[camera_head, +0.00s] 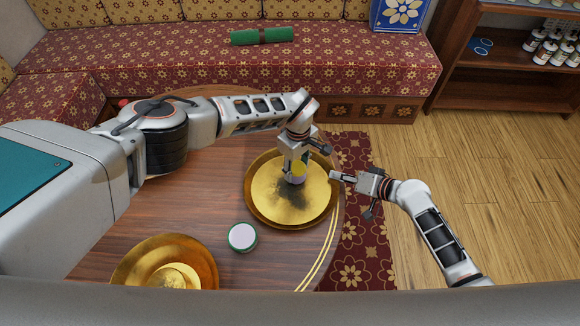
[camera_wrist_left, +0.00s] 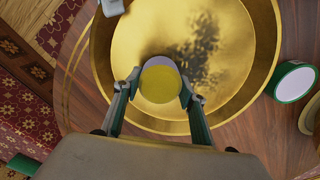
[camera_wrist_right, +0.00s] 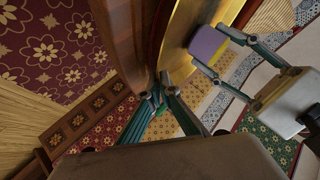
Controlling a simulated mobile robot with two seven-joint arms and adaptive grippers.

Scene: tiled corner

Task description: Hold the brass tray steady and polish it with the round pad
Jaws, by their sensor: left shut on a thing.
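The brass tray (camera_head: 262,205) lies on the round wooden table near its right edge, with a dark smudged patch on its face. It also shows in the left wrist view (camera_wrist_left: 240,70). My left gripper (camera_head: 296,171) is shut on the round pad (camera_wrist_left: 160,84), which has a yellow top and a purple-grey side. The pad is over the tray's face, beside the dark patch; contact is hard to tell. My right gripper (camera_head: 335,175) is at the tray's right rim, its fingertips (camera_wrist_right: 158,90) close together there. I cannot tell whether they grip the rim.
A round green-sided tin (camera_head: 242,237) with a pale top stands on the table left of the tray. More brassware (camera_head: 168,265) sits at the near left. A patterned sofa (camera_head: 150,60) with a green roll (camera_head: 262,35) lies behind. Wooden shelves (camera_head: 500,60) stand at the back right.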

